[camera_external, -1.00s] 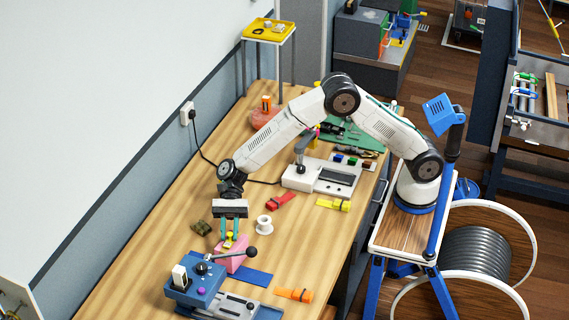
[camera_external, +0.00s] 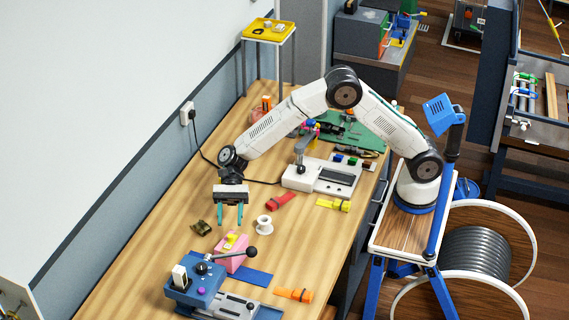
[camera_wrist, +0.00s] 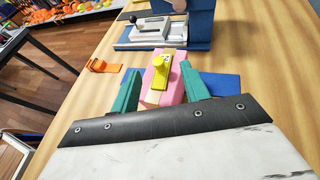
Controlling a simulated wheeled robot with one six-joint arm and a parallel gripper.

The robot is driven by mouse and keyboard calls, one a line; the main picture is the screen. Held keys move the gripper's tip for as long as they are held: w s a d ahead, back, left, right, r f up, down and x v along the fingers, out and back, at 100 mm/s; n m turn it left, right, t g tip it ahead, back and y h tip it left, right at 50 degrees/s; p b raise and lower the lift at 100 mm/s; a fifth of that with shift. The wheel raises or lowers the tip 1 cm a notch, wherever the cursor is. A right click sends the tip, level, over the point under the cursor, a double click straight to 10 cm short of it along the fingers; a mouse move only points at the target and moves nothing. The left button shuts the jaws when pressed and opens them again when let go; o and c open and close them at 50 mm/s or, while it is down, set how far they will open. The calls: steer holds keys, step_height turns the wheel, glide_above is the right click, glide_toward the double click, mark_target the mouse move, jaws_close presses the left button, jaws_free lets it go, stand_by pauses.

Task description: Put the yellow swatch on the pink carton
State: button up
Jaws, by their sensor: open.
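The yellow swatch (camera_external: 231,239) rests on top of the pink carton (camera_external: 233,258), and it also shows on the carton in the wrist view (camera_wrist: 160,72). The pink carton (camera_wrist: 168,94) stands on the bench, partly behind the lever of the blue machine in the external view. My gripper (camera_external: 230,226) is open and empty above the carton, its teal fingers apart and clear of the swatch. In the wrist view the fingers (camera_wrist: 160,88) frame the carton, one on each side.
The blue machine (camera_external: 193,289) with a black-knobbed lever stands close to the carton. A blue strip (camera_external: 252,277), an orange piece (camera_external: 295,295), a white spool (camera_external: 264,225), a red piece (camera_external: 281,201) and another yellow piece (camera_external: 334,204) lie around. The bench's left side is mostly clear.

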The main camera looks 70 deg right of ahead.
steer(key=v, duration=0.7)
steer(key=s+d+r+n+t+h, duration=0.1)
steer(key=s+d+r+n+h, duration=0.1)
steer(key=s+d+r, duration=0.4)
steer(key=s+d+r+n+h, duration=0.1)
steer(key=s+d+n+h, duration=0.2)
steer(key=d, duration=0.5)
steer(key=s+d+r+n+t+h, duration=0.1)
steer(key=s+d+r+n, duration=0.1)
steer(key=s+d+r, duration=0.35)
steer(key=s+d+f+n+t+h, duration=0.2)
steer(key=s+d+n+h, duration=0.1)
steer(key=s+d, duration=0.7)
steer(key=s+d+f+n+t+h, duration=0.2)
steer(key=s+d+n+h, duration=0.1)
steer(key=s+d, duration=0.8)
steer(key=shift+d+f+n+h, duration=0.25)
steer(key=shift+d+n+h, duration=0.15)
steer(key=shift+n, duration=0.2)
